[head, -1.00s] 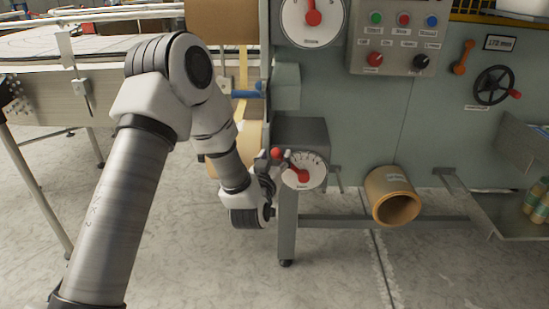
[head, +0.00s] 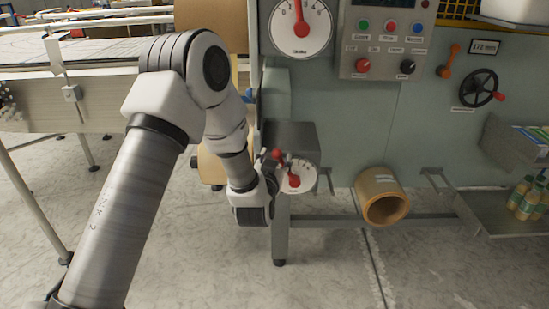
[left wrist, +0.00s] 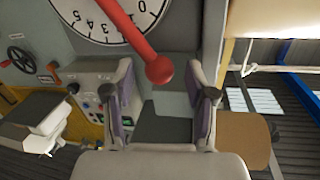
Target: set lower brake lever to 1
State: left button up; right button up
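The lower brake lever (head: 282,164) is a red arm with a ball end on a white round dial (head: 309,178). In the head view it points up and left from its hub. In the left wrist view the dial (left wrist: 88,28) is upside down, and the lever (left wrist: 132,32) crosses its low-number end; I cannot tell the exact mark. My left gripper (head: 270,172) is beside the dial, partly hidden by my arm. In the left wrist view the gripper (left wrist: 159,75) is open, with the lever's ball (left wrist: 159,70) between its fingertips, without clear contact. My right gripper is not in view.
An upper dial (head: 318,28) with its own red lever is above. A button panel (head: 385,68), a black handwheel (head: 478,86) and an orange lever (head: 447,62) are to the right. A brown tube (head: 384,196) sticks out low, right of the lower dial.

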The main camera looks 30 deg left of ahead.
pick_arm(q)
jog(key=v, duration=1.1)
jog(key=shift+s, duration=0.4)
jog(key=shift+d, duration=0.15)
